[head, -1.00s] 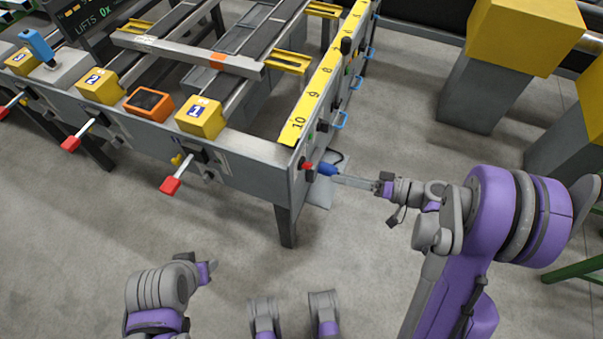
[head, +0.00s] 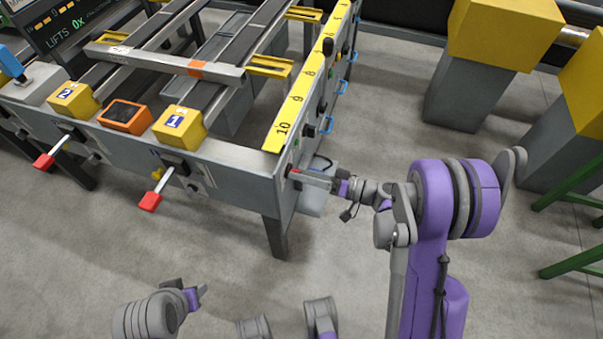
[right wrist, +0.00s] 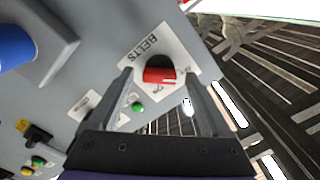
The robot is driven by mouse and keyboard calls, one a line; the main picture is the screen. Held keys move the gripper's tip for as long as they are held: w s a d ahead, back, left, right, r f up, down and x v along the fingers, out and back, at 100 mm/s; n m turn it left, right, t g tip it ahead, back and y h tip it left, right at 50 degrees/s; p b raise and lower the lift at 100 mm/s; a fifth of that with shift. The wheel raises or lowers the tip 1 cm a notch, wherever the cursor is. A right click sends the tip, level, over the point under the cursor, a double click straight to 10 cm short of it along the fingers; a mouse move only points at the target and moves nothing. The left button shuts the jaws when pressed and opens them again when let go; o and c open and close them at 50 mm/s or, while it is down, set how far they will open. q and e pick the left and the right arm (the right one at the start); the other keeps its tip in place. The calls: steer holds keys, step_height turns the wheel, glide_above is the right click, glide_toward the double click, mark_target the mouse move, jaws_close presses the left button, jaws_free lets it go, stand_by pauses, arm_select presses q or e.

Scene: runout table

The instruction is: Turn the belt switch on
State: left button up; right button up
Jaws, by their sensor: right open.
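The belt switch is a red knob (right wrist: 160,75) on a white plate marked BELTS, on the table's grey end panel. In the head view the red knob (head: 294,172) shows at the table's near right corner, at the tip of my right gripper (head: 306,178). In the right wrist view my right gripper (right wrist: 160,72) is open, with one fingertip on each side of the knob. I cannot tell whether either finger touches it. My left gripper (head: 197,294) is low in the head view, away from the table; its jaw opening is unclear.
A green button (right wrist: 137,107) sits close to the switch plate. A blue handle (right wrist: 14,46) is at the left of the wrist view. Red-tipped levers (head: 150,201) stick out from the table's front. Yellow-topped grey boxes (head: 500,40) stand at right. The near floor is clear.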

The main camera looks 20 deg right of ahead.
steer(key=shift+w+a, duration=0.15)
steer(key=shift+a, duration=0.05)
jaws_close()
stand_by(0.4)
